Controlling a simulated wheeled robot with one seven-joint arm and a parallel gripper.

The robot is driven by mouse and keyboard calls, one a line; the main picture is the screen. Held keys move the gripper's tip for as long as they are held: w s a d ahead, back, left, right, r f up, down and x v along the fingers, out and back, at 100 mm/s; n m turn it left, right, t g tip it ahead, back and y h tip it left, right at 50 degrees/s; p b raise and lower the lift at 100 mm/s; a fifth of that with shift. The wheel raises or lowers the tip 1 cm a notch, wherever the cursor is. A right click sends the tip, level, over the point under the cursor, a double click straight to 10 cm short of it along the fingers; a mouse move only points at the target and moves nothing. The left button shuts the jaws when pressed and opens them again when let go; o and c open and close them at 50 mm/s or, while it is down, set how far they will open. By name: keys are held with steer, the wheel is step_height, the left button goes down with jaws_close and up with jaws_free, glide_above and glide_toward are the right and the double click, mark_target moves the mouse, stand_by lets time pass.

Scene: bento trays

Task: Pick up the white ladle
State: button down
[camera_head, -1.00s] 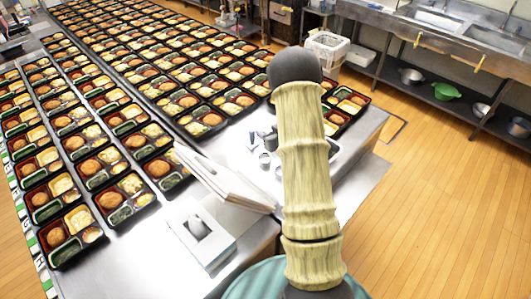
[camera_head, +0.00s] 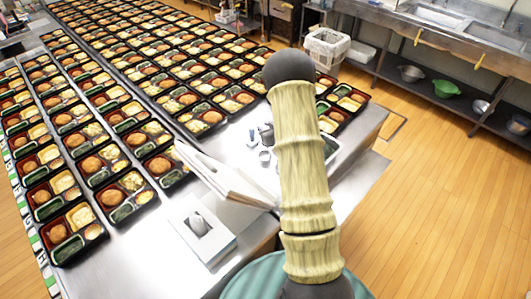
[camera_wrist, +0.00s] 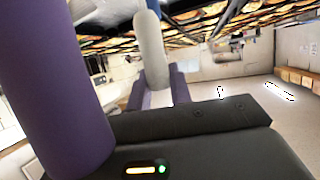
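I cannot make out the white ladle for certain in any view. In the wrist view, a pale, rounded, elongated thing (camera_wrist: 150,50) stands up behind the dark gripper body; I cannot tell if it is the ladle. Small purple pieces of my gripper (camera_wrist: 160,97) show at its lower end, and a large purple cylinder fills the left side. Whether the fingers are apart or touch anything is unclear. In the head view, my arm hides my gripper. Small grey cup-like items (camera_head: 265,157) stand on the steel table left of my arm.
Rows of filled bento trays (camera_head: 123,197) cover most of the steel table (camera_head: 105,270). A white box (camera_head: 202,228) and a tilted pale panel (camera_head: 225,178) lie near its front edge. A white bin (camera_head: 327,47) stands behind. Open wooden floor (camera_head: 440,210) is at right.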

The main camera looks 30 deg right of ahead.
steer(key=shift+r, duration=0.1)
step_height(320, 180, up, 10)
steer(key=shift+f+b, duration=0.1)
steer(key=shift+b, duration=0.9)
